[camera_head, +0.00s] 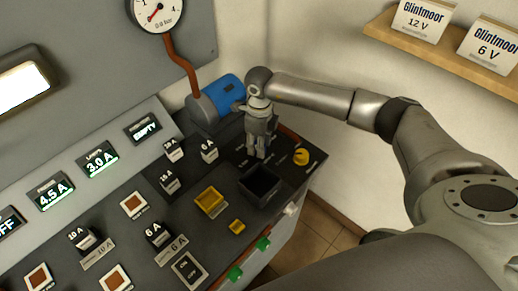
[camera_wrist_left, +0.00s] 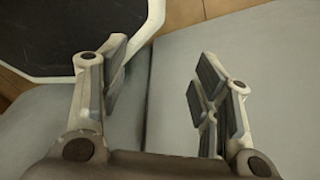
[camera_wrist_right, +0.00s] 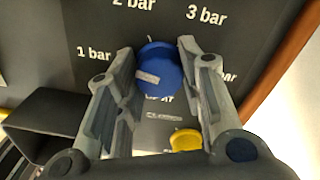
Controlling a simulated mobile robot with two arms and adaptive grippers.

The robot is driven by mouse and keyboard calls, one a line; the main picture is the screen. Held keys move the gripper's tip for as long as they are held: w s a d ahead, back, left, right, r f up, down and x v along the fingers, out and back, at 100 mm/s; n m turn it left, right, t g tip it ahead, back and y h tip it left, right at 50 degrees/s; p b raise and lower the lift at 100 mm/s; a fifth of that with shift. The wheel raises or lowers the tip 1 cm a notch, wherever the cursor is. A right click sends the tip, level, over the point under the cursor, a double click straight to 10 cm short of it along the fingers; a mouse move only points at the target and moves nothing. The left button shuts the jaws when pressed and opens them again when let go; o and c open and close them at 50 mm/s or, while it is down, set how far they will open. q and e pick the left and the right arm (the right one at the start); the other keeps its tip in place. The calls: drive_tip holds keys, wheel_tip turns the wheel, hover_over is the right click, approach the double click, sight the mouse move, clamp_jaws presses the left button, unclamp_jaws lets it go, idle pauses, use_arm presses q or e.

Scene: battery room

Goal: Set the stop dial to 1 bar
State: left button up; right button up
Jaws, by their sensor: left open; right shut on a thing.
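The blue stop dial (camera_wrist_right: 160,72) shows in the right wrist view, with a pale grey strip on its face toward the left. "1 bar" is printed to its left, "2 bar" and "3 bar" above; other lettering is partly hidden by the fingers. My right gripper (camera_wrist_right: 155,85) is shut on the dial, one finger on each side. In the head view this gripper (camera_head: 259,152) points down at the dark panel and hides the dial. My left gripper (camera_wrist_left: 160,85) is open and empty above a grey surface, outside the head view.
A yellow knob (camera_head: 301,157) stands right of the right gripper; a black open box (camera_head: 262,184) stands below it. A blue motor (camera_head: 229,91) is behind. A gauge (camera_head: 155,12) hangs on the wall. Several switches and lit displays (camera_head: 98,160) lie to the left.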

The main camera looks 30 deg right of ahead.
drive_tip(key=shift+n+b, duration=1)
drive_tip(key=shift+n, duration=0.2)
drive_tip(key=shift+r, duration=0.1)
drive_tip(key=o, duration=1)
drive_tip(key=shift+o, duration=0.2)
wheel_tip(320, 180, up, 12)
drive_tip(key=shift+w, duration=0.15)
drive_tip(key=shift+d, duration=0.1)
